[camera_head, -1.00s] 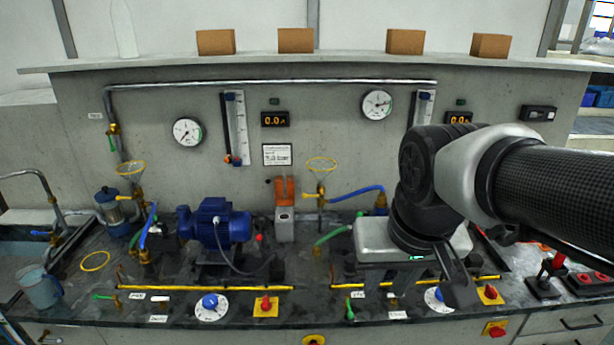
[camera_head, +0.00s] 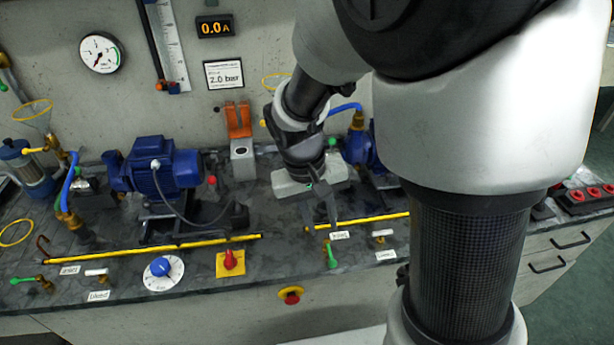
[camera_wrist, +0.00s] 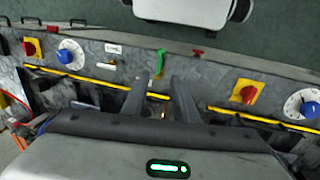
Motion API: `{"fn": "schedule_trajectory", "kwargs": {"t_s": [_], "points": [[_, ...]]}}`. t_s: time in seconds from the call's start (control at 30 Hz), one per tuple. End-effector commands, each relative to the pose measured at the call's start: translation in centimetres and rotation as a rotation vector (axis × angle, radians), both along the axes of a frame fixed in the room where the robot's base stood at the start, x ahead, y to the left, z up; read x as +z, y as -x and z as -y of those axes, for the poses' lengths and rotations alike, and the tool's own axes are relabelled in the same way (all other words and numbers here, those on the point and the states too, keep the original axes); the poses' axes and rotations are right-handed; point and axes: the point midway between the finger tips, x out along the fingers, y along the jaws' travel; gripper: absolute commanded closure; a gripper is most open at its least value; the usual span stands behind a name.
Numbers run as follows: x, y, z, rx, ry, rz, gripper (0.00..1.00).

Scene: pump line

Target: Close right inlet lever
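The right inlet lever (camera_head: 331,255) is a green handle just in front of the yellow line on the bench, beside a white label. It points toward the bench's front edge, across the yellow line. In the wrist view the green lever (camera_wrist: 160,64) lies just beyond the fingertips, about midway between them. My gripper (camera_head: 328,222) is above and behind the lever, pointing down. In the wrist view the two fingers (camera_wrist: 162,82) are apart with nothing held between them. I see no clear contact with the lever.
A white-handled valve (camera_head: 382,236) sits right of the lever. A red-yellow switch (camera_head: 230,262) and blue dial (camera_head: 161,267) are to the left. A red emergency button (camera_head: 291,295) is on the bench front. The left green lever (camera_head: 24,280) lies sideways.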

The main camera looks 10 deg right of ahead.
Motion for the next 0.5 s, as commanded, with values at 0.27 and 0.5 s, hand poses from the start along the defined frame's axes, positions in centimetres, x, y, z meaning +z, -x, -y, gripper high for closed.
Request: {"fn": "schedule_trajectory", "kwargs": {"t_s": [0.27, 0.5], "points": [[-6.3, 0.1, 1.3, -0.003, 0.002, -0.004, 0.73], [-9.6, 0.1, 2.0, -0.002, 0.001, -0.002, 0.73]]}}
